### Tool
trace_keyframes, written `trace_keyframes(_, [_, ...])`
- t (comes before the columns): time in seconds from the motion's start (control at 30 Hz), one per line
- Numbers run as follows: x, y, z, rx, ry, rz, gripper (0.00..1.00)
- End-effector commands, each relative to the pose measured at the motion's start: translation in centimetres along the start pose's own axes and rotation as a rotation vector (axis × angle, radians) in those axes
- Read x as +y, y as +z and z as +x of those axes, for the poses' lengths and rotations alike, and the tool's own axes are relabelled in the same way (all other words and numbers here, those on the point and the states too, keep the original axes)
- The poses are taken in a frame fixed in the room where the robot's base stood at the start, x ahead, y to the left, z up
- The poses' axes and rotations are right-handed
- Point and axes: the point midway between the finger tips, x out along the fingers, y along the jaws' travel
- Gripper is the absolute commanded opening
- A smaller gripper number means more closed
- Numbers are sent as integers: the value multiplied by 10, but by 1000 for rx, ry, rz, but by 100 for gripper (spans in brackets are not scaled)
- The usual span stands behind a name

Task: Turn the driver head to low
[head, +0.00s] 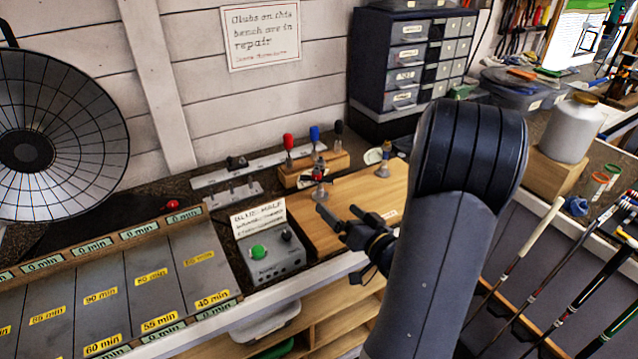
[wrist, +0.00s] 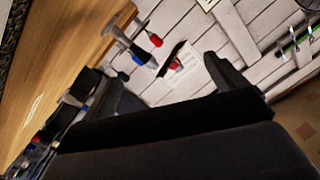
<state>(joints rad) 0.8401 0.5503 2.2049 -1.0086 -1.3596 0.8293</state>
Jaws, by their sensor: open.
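I cannot make out a driver head for certain. A grey control box (head: 274,262) with a green button (head: 258,252) and a small dark knob (head: 286,236) stands at the bench edge, a handwritten card at its back. To its right, a wooden board (head: 345,215) carries a small red-topped metal piece (head: 319,183). My gripper (head: 338,219) is open and empty, over the front part of the board, right of the box. In the wrist view my open gripper (wrist: 165,76) shows spread fingers with nothing between them.
Red, blue and black-handled tools stand in a wooden block (head: 313,168) behind the board. A metal rack with minute labels (head: 120,285) fills the left front. A drawer cabinet (head: 410,65) stands behind. A white jar (head: 571,130) and several club shafts (head: 523,245) are at right.

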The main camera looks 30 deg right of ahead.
Motion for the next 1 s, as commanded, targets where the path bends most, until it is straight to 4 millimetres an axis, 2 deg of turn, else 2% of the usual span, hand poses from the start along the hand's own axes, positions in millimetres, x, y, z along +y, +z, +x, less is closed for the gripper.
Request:
trace_keyframes(0.17, [-2, 0, 24, -4, -3, 0, 92])
trace_keyframes(0.4, [-2, -1, 68, -3, -2, -2, 92])
trace_keyframes(0.6, [-1, 0, 94, -2, 1, -2, 92])
trace_keyframes(0.77, [0, 0, 103, -1, 2, -2, 92])
trace_keyframes(1.0, [0, 0, 103, -1, 3, -2, 92])
